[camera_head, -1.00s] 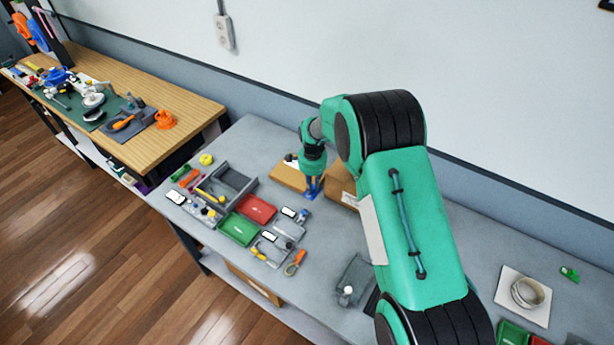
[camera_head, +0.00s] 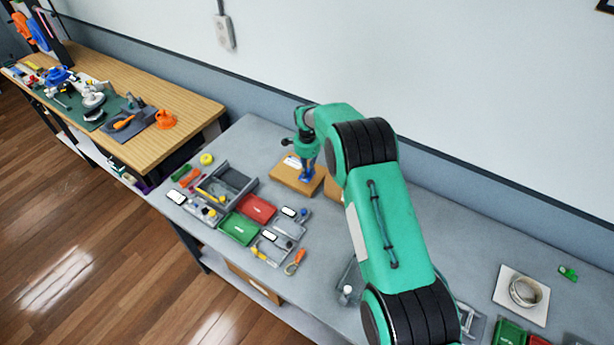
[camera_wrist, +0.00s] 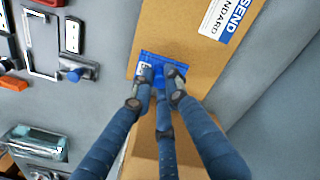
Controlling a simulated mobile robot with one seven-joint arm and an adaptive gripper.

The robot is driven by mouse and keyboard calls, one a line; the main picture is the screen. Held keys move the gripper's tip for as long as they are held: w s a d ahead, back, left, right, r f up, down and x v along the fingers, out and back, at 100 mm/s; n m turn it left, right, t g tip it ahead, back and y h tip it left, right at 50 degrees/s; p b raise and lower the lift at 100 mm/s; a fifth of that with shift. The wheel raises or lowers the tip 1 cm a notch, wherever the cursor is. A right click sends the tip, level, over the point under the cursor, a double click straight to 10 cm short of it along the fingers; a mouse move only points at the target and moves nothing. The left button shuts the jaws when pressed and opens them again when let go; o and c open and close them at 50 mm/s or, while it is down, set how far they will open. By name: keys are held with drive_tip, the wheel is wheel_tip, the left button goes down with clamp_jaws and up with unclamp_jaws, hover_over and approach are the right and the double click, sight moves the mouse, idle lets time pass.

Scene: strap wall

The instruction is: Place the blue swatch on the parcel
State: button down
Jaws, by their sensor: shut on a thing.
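The parcel (camera_head: 284,176) is a flat brown cardboard box lying on the grey bench. Its white and blue label (camera_wrist: 226,18) shows in the wrist view. My gripper (camera_wrist: 160,78) is shut on the blue swatch (camera_wrist: 174,62), a small flat blue piece with a pale mark at its left corner. The swatch is over the end of the parcel's top nearest my fingers. I cannot tell whether it touches the cardboard. In the head view my gripper (camera_head: 307,175) points down over the parcel's right part, and my fingers hide most of the swatch.
A second cardboard box (camera_head: 334,190) stands close to the parcel's right, partly behind my arm. Left and front are a grey divided tray (camera_head: 228,183), a red tray (camera_head: 257,208), a green tray (camera_head: 239,229) and small tools. The wall rises behind the bench.

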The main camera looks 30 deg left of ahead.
drive_tip(key=shift+f, duration=0.15)
drive_tip(key=shift+f+p, duration=0.3)
drive_tip(key=shift+f, duration=1.3)
drive_tip(key=shift+f, duration=0.1)
drive_tip(key=c, duration=1.7)
unclamp_jaws()
drive_tip(key=shift+r+b, duration=0.65)
drive_tip(key=shift+r, duration=5.45)
